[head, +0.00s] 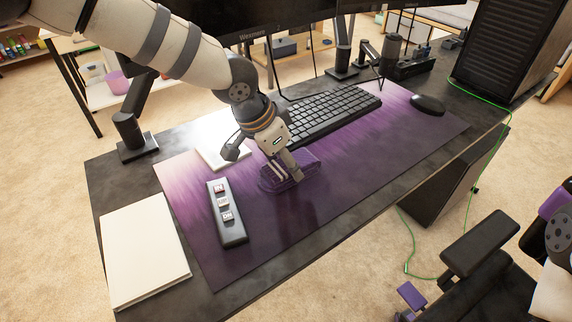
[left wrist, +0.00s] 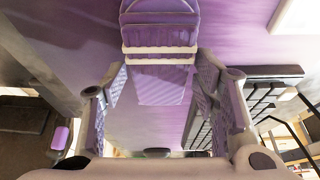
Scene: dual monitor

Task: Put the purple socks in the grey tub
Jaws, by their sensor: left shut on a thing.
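The purple socks (head: 304,161) are a folded bundle with pale stripes on the purple desk mat (head: 345,175), in front of the keyboard. My left gripper (head: 284,172) reaches down from the upper left and is shut on them. I cannot tell whether the socks are lifted clear of the mat. I cannot make out a grey tub for certain. My right gripper is out of view.
A keyboard (head: 330,113), mouse (head: 427,104), button panel (head: 227,212) and white book (head: 143,254) lie on the desk. Monitors (head: 255,22) and their arms stand behind. A pink tub (head: 118,83) sits on a back table. The mat's front right is clear.

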